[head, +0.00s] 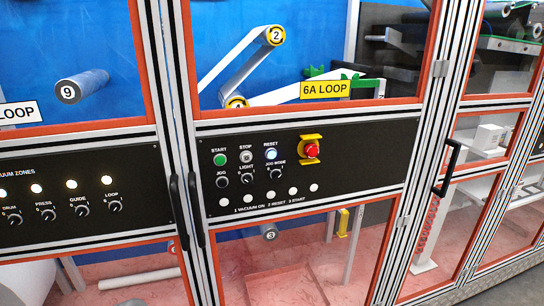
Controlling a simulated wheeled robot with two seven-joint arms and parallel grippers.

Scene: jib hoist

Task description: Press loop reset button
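The loop control panel (370,150) is a black plate on the cabinet door, under a yellow "6A LOOP" label (327,90). Its reset button (271,154) is a round, pale, lit button under the word RESET. The grey stop button (246,157) and green start button (219,159) are to its left. Below it is the jog mode knob (275,173). A red emergency stop (312,150) in a yellow guard is to its right. Neither of my grippers is in view, and nothing covers the reset button.
A second black panel (130,165) with vacuum zone knobs is on the left door. Black door handles (196,210) stand out between the doors, and another handle (447,167) is at right. Windows with red frames surround the panels.

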